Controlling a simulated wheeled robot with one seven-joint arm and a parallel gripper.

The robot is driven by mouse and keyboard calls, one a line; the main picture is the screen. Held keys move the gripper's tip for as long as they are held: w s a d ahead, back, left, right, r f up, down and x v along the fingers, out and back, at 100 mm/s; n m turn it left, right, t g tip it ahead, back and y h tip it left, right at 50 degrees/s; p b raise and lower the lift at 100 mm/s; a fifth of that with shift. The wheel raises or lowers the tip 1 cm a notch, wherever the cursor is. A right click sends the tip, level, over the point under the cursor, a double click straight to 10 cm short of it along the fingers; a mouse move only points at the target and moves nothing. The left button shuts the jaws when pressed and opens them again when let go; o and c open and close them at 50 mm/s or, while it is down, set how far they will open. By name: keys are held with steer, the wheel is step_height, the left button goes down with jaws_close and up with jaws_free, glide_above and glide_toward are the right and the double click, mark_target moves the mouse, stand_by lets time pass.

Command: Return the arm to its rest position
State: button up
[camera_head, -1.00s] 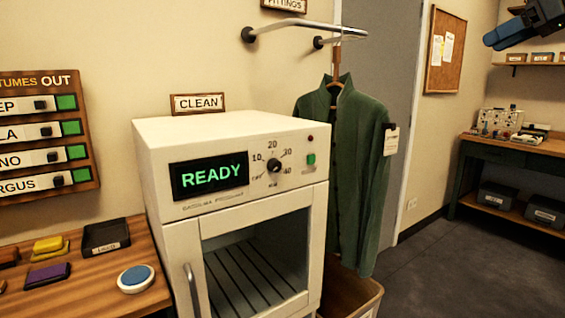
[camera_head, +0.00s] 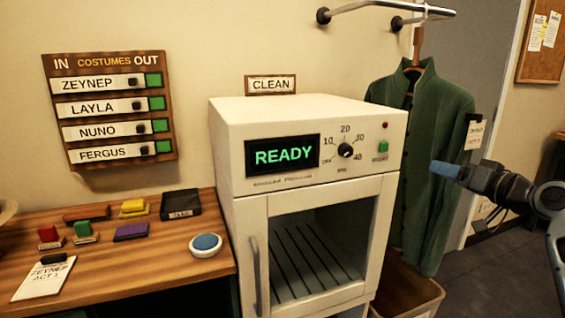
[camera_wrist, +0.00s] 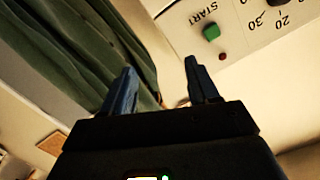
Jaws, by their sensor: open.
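My gripper (camera_head: 446,168) is at the right in the head view, in front of the green jacket and to the right of the white machine. In the wrist view my gripper (camera_wrist: 160,80) shows two blue fingers spread apart with nothing between them. The green start button (camera_wrist: 211,32) and part of the dial are beyond the fingers in that view, and the green jacket (camera_wrist: 75,50) is at the left. The rest of my arm is cut off by the right edge of the head view.
The white machine (camera_head: 222,140) reads READY, its glass door closed. The jacket (camera_head: 425,110) hangs from a wall rail above a bin (camera_head: 410,300). A wooden table (camera_head: 150,285) at the left holds stamps, pads and a ZEYNEP card (camera_head: 45,277). A costumes board (camera_head: 110,168) hangs above.

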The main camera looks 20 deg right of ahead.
steer(key=s+a+f+m+h, duration=0.1)
steer(key=s+a+f, duration=0.2)
steer(key=a+f, duration=0.45)
steer(key=s+a+f+m+h, duration=0.1)
steer(key=s+a+f+m, duration=0.15)
steer(key=a+f, duration=0.5)
steer(key=s+a+f+g+h, duration=0.1)
steer(key=s+a+f, duration=0.75)
steer(key=s, duration=0.25)
steer(key=s+a+n+g, duration=0.1)
steer(key=s+a, duration=0.2)
steer(key=s, duration=0.5)
steer(key=s+a+n, duration=0.1)
steer(key=s+a, duration=0.2)
steer(key=s, duration=0.6)
steer(key=s+a+r+n, duration=0.1)
steer(key=s+r+n, duration=0.1)
steer(key=s, duration=0.5)
steer(key=s+r+n+y, duration=0.1)
steer(key=s+r+n, duration=0.2)
steer(key=s+r, duration=0.2)
steer(key=s, duration=0.2)
steer(key=shift+s+a, duration=0.35)
steer(key=shift+s, duration=0.05)
